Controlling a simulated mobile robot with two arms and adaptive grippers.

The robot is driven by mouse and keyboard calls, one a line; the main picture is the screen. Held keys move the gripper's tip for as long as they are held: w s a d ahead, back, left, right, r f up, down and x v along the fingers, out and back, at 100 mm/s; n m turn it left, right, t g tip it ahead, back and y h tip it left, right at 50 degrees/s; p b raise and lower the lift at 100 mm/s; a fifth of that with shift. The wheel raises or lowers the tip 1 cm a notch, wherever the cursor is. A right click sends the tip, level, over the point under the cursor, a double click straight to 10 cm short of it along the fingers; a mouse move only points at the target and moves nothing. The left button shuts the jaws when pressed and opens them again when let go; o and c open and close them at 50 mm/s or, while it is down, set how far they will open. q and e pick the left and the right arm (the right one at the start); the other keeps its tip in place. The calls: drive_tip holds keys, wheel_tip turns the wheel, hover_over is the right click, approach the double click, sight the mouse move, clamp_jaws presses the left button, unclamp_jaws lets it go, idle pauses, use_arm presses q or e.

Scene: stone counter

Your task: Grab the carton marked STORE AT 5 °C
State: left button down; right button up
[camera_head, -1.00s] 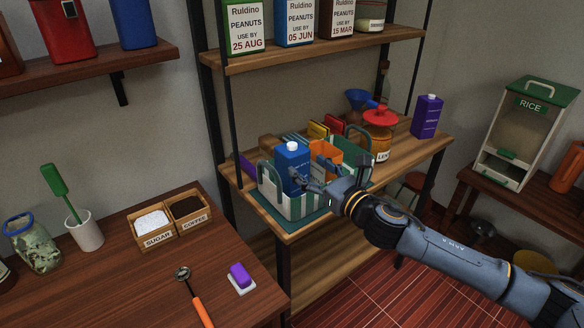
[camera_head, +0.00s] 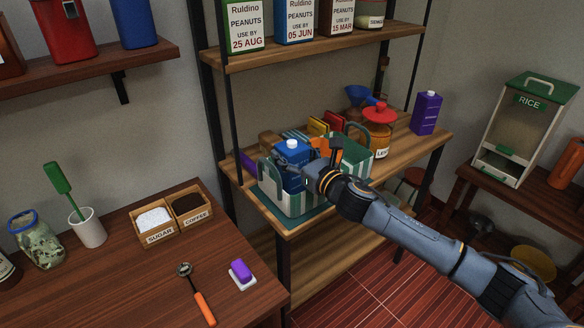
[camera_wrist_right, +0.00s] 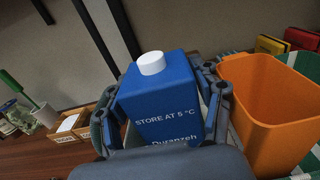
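The blue carton (camera_head: 292,157) with a white cap stands upright in a green-and-white striped carrier (camera_head: 298,205) on the middle wooden shelf. In the right wrist view the carton (camera_wrist_right: 160,95) fills the centre, its front reading "STORE AT 5 °C". My right gripper (camera_head: 305,172) is at the carton. In the wrist view its two fingers (camera_wrist_right: 165,120) stand on either side of the carton, very near its sides. A narrow gap seems to show on the right side, so they look open around it. The fingertips are partly hidden. My left gripper is not in view.
An orange container (camera_wrist_right: 280,110) stands close right of the carton. A jar with a red lid (camera_head: 379,130) and a purple carton (camera_head: 426,113) stand farther right on the shelf. A shelf with peanut tins (camera_head: 245,28) is above. A brown table (camera_head: 130,270) is at lower left.

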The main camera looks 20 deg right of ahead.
drive_tip(key=c, duration=1.1)
drive_tip(key=shift+r, duration=0.15)
drive_tip(key=shift+r, duration=0.1)
